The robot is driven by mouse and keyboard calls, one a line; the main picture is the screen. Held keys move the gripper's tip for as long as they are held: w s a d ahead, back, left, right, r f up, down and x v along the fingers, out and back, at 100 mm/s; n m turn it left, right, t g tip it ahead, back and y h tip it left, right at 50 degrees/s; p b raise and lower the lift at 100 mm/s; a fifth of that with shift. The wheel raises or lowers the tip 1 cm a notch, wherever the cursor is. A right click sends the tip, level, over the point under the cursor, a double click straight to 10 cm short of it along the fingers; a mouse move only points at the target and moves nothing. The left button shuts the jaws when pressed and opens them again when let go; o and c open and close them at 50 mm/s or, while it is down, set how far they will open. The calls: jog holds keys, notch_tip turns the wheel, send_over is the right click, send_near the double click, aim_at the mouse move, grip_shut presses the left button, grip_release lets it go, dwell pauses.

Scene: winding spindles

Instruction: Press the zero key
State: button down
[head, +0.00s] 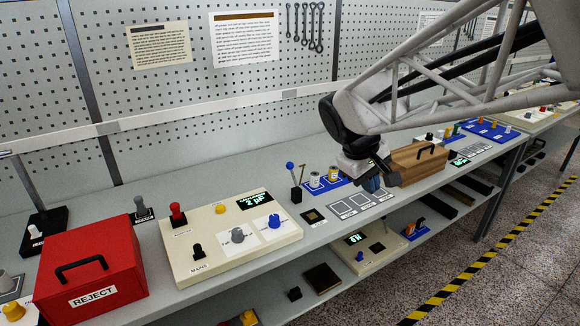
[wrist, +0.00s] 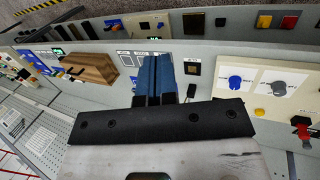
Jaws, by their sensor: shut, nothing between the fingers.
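A small dark square key plate with a brownish centre (head: 313,215) lies on the bench just right of the cream control panel. Its label is too small to read, so I cannot tell for sure that it is the zero key. It also shows in the wrist view (wrist: 193,68), right of my fingers. My gripper (head: 372,185) hangs over the bench to the right of that plate, by the pale outlined squares (head: 355,204). In the wrist view its blue fingers (wrist: 155,75) are together and empty. They are apart from the plate.
A blue-knobbed lever (head: 290,167) and a blue tray with spools (head: 315,190) stand behind the plate. A wooden box (head: 418,165) is right of my gripper. A red REJECT box (head: 90,275) stands far left.

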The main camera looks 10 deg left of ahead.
jog(key=w+a+f+n+h, duration=0.1)
jog(key=w+a+n, duration=0.15)
jog(key=a, duration=0.25)
jog(key=w+a+f+n, duration=0.1)
jog(key=w+a, duration=0.3)
jog(key=a, duration=0.2)
jog(key=n+t+h, duration=0.1)
jog(key=n+t, duration=0.4)
jog(key=n, duration=0.2)
send_over(220, 208)
notch_tip(220, 208, down, 10)
jog(key=shift+r, duration=0.2)
jog(key=shift+f, duration=0.1)
jog(key=shift+f, duration=4.3)
